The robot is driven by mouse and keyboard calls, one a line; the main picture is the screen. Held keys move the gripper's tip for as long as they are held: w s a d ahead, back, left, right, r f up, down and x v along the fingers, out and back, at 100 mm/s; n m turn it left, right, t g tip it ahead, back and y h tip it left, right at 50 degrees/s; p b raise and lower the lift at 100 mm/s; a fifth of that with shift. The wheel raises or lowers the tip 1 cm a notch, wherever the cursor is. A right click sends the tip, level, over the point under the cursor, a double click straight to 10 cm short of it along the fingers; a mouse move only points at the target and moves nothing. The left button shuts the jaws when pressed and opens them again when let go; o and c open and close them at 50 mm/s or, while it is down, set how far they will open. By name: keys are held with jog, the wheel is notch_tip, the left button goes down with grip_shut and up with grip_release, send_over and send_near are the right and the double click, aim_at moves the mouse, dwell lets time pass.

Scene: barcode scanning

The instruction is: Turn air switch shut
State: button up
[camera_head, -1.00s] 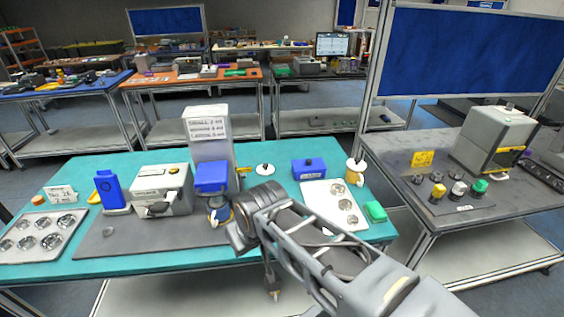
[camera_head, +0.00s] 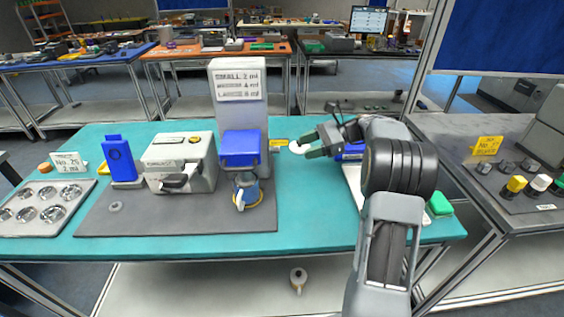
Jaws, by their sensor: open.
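My gripper (camera_head: 304,147) is over the back of the teal table, pointing left, open, with its fingertips at a small white round piece (camera_head: 297,147). I cannot tell whether they touch it or whether it is the air switch. A grey machine (camera_head: 178,157) with a dark front lever (camera_head: 181,178) stands at left. A grey tower (camera_head: 240,112) with a size label and a blue head (camera_head: 240,148) stands beside it. No part is clearly marked as an air switch.
A blue stand (camera_head: 119,162) and a tray of round metal cups (camera_head: 40,205) are at left. My arm partly hides a blue box and a white tray at right. A green block (camera_head: 440,204) lies at the right edge. The front middle-right tabletop is clear.

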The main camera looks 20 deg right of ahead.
aim_at(275, 150)
jog(key=w+d+f+m+y, duration=0.1)
jog(key=d, duration=0.1)
jog(key=w+d+f+t+y+b, duration=0.1)
jog(key=d+f, duration=0.1)
jog(key=w+d+f+m+y, duration=0.1)
jog(key=d, duration=0.1)
jog(key=shift+d+f+m+y+b, duration=0.2)
jog(key=shift+m+y+b, duration=0.1)
jog(key=shift+b, duration=0.1)
jog(key=w+a, duration=0.1)
jog(key=a, duration=0.7)
jog(key=w+a, duration=0.1)
jog(key=a, duration=0.4)
jog(key=shift+w, duration=0.35)
jog(key=c, duration=0.9)
